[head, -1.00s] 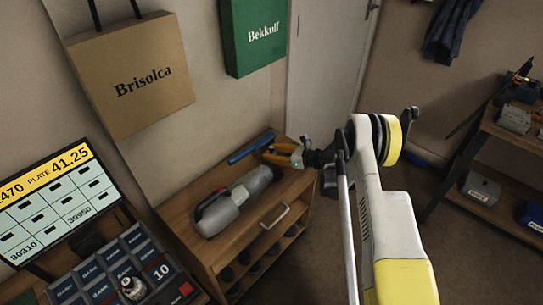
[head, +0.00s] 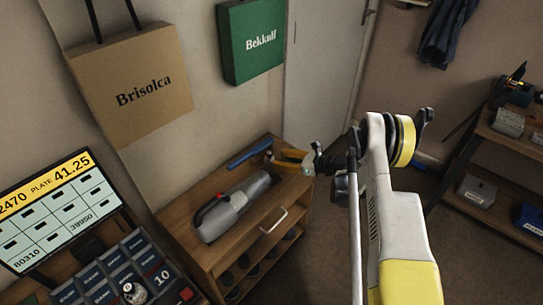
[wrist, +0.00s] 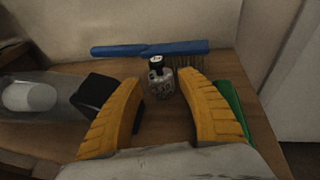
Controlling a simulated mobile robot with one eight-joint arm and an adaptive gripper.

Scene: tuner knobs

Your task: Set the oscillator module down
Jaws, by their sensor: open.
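A small module with a black cap and a pale, see-through body (wrist: 160,80) stands upright on the wooden cabinet top (wrist: 165,122); I take it to be the oscillator module. My gripper (wrist: 168,92) is open, with its two orange fingers spread either side of the module's near side. Clear gaps show between the module and both fingers. In the head view my gripper (head: 275,158) is low over the right end of the cabinet top, and the module shows only as a small dark spot at its tips.
A grey handheld vacuum (head: 235,208) lies to the left on the cabinet. A green object (wrist: 230,110) is close beside the right finger. A similar knob (head: 133,292) sits on the keypad panel.

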